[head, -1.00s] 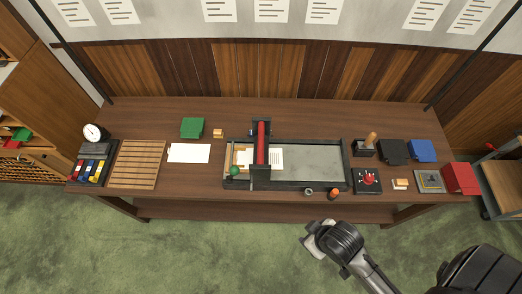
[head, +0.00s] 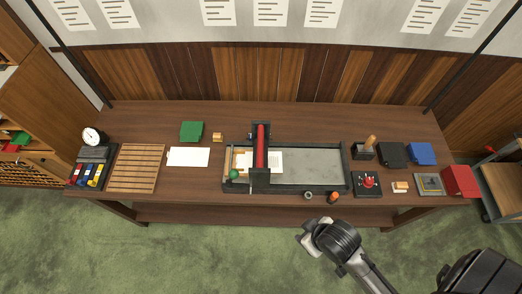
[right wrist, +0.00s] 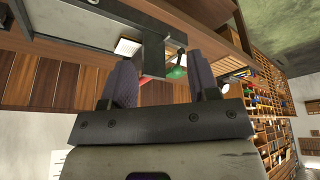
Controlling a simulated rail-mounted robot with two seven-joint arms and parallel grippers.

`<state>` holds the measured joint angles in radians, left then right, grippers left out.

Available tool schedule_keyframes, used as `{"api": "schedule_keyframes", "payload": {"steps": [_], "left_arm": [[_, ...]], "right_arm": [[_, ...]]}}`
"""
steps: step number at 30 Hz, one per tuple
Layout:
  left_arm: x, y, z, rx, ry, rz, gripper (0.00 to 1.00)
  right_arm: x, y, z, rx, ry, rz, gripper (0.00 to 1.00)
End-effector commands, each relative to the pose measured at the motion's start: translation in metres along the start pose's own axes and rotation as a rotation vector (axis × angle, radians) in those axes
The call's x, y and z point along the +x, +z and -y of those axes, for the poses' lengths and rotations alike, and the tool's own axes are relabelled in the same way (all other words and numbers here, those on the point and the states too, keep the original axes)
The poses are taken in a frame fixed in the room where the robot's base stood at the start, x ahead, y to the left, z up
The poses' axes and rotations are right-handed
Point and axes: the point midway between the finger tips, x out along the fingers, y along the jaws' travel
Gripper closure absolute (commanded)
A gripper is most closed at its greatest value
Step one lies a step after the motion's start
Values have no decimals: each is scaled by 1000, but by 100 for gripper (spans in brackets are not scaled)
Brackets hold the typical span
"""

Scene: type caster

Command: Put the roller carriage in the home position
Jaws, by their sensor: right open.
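The roller carriage (head: 261,152) is a dark frame with a red roller across the press bed (head: 312,168). It stands toward the left part of the bed, over a white printed sheet (head: 276,161). A green knob (head: 234,174) sits at its front left. My right gripper (head: 309,237) is in front of the table, over the floor, apart from the carriage. In the right wrist view its two fingers (right wrist: 162,88) are spread with nothing held between them; the green knob (right wrist: 177,73) shows beyond them. My left gripper is not in view.
A small ring (head: 308,194) and an orange-topped item (head: 333,197) lie at the bed's front edge. A box with a red knob (head: 368,182) stands right of the bed. A white sheet (head: 188,156) and slatted rack (head: 137,167) lie to the left.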

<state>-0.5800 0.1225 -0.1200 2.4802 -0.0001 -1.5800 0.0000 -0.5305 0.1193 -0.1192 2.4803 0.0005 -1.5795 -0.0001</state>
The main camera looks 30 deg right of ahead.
Motion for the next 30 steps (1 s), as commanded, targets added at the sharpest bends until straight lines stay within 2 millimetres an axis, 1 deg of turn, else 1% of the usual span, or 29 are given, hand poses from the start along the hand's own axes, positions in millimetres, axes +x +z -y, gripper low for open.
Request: {"api": "schedule_keyframes", "payload": {"steps": [1, 2, 3, 5, 6, 8, 9, 11, 12, 14, 15, 17, 18, 21, 24, 26, 27, 29, 30], "left_arm": [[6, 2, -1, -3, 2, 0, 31], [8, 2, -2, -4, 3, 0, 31], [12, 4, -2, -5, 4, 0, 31], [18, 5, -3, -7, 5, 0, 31], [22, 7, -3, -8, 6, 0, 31], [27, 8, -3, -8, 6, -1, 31], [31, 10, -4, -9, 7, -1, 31], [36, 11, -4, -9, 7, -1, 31], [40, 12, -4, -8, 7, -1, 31], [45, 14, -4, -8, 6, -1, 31], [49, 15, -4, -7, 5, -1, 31], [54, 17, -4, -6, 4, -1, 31], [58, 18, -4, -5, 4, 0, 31], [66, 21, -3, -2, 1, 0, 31], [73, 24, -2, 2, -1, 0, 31], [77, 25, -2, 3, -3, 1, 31], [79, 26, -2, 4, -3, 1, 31], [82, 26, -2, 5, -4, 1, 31], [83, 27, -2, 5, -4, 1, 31]], "right_arm": [[3, -19, -4, -2, 9, -47, 45], [3, -31, -7, -6, 17, -76, 45], [2, -50, -12, -13, 31, -122, 45], [-2, -81, -21, -28, 56, -198, 45], [-7, -103, -27, -42, 74, -253, 45], [-17, -135, -34, -67, 101, -334, 45], [-24, -155, -38, -84, 120, -384, 45], [-32, -184, -44, -112, 150, -447, 45], [-37, -202, -49, -130, 171, -482, 45], [-43, -230, -55, -158, 204, -526, 45], [-47, -247, -60, -177, 224, -549, 45], [-50, -273, -66, -207, 248, -573, 45], [-52, -290, -70, -227, 262, -584, 45], [-54, -328, -83, -271, 287, -582, 45], [-50, -359, -98, -299, 296, -544, 45], [-44, -374, -110, -295, 291, -506, 45], [-38, -382, -119, -282, 280, -471, 45], [-26, -389, -132, -248, 256, -410, 45], [-16, -391, -140, -217, 236, -365, 45]]}}
